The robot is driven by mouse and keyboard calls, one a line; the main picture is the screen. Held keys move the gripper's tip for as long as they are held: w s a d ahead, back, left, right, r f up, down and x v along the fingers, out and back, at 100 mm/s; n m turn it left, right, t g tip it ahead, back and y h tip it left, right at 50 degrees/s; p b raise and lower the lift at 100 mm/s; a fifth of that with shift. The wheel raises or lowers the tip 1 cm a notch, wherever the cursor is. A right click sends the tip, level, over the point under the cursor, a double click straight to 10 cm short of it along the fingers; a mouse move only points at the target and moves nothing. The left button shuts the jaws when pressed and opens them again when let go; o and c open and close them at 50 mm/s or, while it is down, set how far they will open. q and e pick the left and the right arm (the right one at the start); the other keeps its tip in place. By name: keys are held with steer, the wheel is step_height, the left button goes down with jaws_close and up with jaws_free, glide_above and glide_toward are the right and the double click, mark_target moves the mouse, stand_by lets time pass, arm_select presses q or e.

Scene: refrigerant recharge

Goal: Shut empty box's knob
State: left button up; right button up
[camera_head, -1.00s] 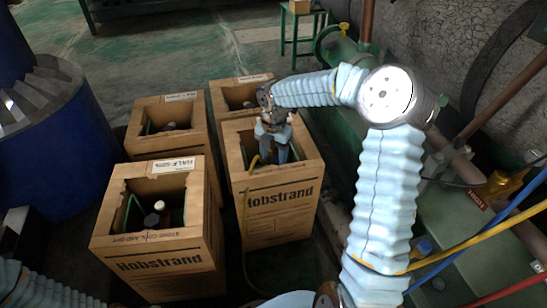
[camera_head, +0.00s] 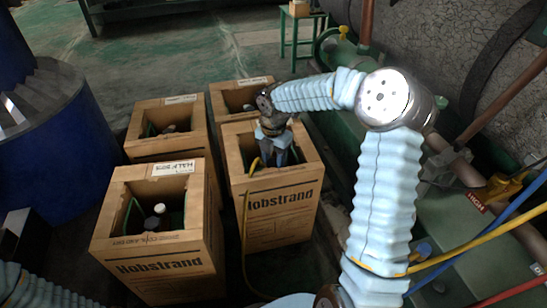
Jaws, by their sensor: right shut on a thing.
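The front right cardboard box (camera_head: 277,215), printed "Hobstrand", stands open at the top with a yellow hose (camera_head: 246,205) running out over its front left side. My right gripper (camera_head: 276,157) reaches down into its opening from above. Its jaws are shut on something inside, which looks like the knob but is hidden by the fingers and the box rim. Any label on this box is hidden behind my gripper. My left arm (camera_head: 45,288) shows at the bottom left corner, and its gripper is out of view.
The front left box (camera_head: 158,266) carries a "HALF" label and holds a dark cap and a white cap. Two more open boxes (camera_head: 165,101) (camera_head: 238,84) stand behind. A blue drum (camera_head: 60,140) is at left. Green machinery with pipes and hoses (camera_head: 480,235) borders the right.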

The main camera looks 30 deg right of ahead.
steer(key=m+p, duration=0.1)
steer(key=m, duration=0.2)
steer(key=shift+r, duration=0.1)
steer(key=m, duration=0.3)
steer(key=shift+m+p, duration=0.3)
steer(key=shift+p, duration=0.05)
steer(key=m, duration=0.3)
steer(key=shift+m, duration=0.4)
steer(key=m, duration=0.4)
steer(key=shift+p, duration=0.3)
steer(key=m, duration=0.7)
steer(key=shift+m, duration=0.4)
steer(key=m+p, duration=0.1)
steer(key=m, duration=0.2)
steer(key=shift+m, duration=2)
